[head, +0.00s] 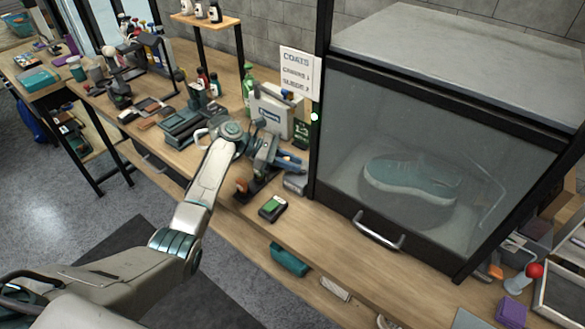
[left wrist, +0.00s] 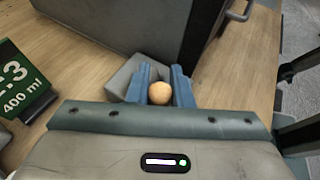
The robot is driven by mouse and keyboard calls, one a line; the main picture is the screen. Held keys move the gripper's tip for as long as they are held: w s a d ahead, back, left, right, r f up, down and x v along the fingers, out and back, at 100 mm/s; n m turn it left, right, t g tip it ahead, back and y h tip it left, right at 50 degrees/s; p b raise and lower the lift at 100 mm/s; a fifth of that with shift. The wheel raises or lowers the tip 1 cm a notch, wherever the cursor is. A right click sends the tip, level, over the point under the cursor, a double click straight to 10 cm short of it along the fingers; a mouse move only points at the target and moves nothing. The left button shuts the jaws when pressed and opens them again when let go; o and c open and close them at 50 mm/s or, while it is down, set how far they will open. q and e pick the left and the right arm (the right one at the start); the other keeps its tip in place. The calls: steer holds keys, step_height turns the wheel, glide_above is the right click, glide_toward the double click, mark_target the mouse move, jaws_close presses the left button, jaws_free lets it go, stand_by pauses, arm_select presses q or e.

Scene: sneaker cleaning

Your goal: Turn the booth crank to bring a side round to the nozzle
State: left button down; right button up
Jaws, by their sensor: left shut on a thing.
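The booth (head: 340,150) is a dark-framed cabinet with a clear front. Behind the pane a teal sneaker with a pale sole (head: 410,180) lies side-on. A thin rod-like shape, possibly the nozzle, shows faintly to its right. My left gripper (head: 293,163) is at the booth's left side, with its blue fingers low over the bench. In the left wrist view the fingers (left wrist: 160,85) are closed around a round tan crank knob (left wrist: 160,93). A grey block (left wrist: 120,78) is just beyond it and also shows in the head view (head: 295,184). The crank's arm is hidden. My right gripper is not in view.
A sign (head: 298,75) and a pale case (head: 270,108) stand close behind my left gripper. A green-topped device (head: 272,207) lies on the bench in front. A red-ball lever (head: 535,270) is at the right.

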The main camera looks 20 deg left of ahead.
arm_select(q)
steer(key=m+g+b, duration=0.1)
steer(key=g, duration=0.1)
steer(key=w+m+g+b, duration=0.1)
steer(key=m+g, duration=0.1)
steer(key=shift+a+f+b, duration=0.1)
steer(key=shift+b, duration=0.25)
steer(key=shift+w+m+g+b, duration=0.2)
steer(key=shift+m+g+b, duration=0.15)
steer(key=shift+m+g, duration=0.55)
steer(key=shift+w+m+g+y+b, duration=0.15)
steer(key=shift+m+g+y+b, duration=0.2)
steer(key=shift+m+g, duration=0.45)
steer(key=c, duration=1.3)
jaws_free()
steer(key=shift+w, duration=0.1)
